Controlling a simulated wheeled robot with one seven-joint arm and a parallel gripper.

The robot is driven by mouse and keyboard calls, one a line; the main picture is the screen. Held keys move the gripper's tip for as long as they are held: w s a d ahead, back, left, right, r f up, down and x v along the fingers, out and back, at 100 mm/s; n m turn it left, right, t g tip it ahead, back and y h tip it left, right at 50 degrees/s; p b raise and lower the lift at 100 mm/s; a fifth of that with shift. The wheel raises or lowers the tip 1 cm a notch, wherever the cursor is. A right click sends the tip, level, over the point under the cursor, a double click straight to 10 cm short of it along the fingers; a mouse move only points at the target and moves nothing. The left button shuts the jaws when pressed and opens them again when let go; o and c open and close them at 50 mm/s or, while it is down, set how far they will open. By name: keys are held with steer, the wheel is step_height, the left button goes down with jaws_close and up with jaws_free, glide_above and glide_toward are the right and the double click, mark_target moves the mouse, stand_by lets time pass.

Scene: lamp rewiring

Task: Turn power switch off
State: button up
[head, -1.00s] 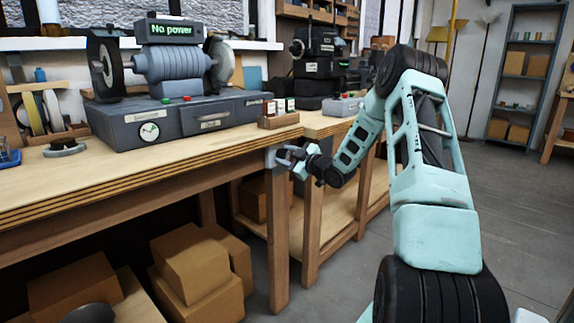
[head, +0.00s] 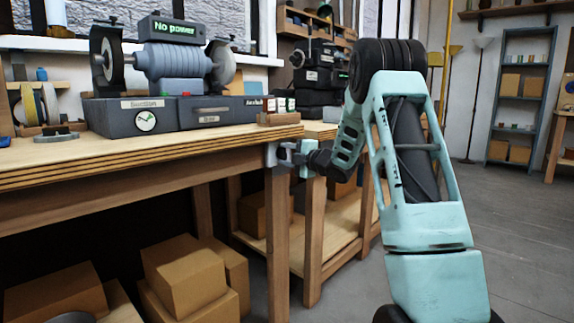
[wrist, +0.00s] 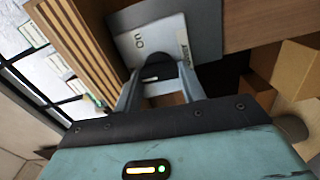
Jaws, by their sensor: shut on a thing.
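The power switch is a grey metal plate (wrist: 158,40) on the table's front corner, with sideways lettering that looks like "ON" and a smaller label at its right. A dark switch lever (wrist: 151,71) sticks out of it between my fingers. In the head view the plate (head: 271,155) shows small at the top of the table leg. My gripper (wrist: 157,84) is shut on the lever; in the head view it (head: 284,155) sits right against the plate. The fingers partly hide the lever, so I cannot tell its exact position.
A bench grinder (head: 175,66) on the wooden table (head: 110,165) has a green display (head: 174,29) reading "No power". Cardboard boxes (head: 185,275) stand under the table. A second bench (head: 335,235) is close behind my arm. Open floor (head: 515,245) lies to the right.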

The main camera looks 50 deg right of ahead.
steer(key=shift+n+b, duration=0.45)
steer(key=shift+n, duration=0.05)
steer(key=o, duration=1)
steer(key=shift+s, duration=0.1)
steer(key=s+p, duration=0.3)
steer(key=s, duration=1.4)
steer(key=shift+s, duration=0.15)
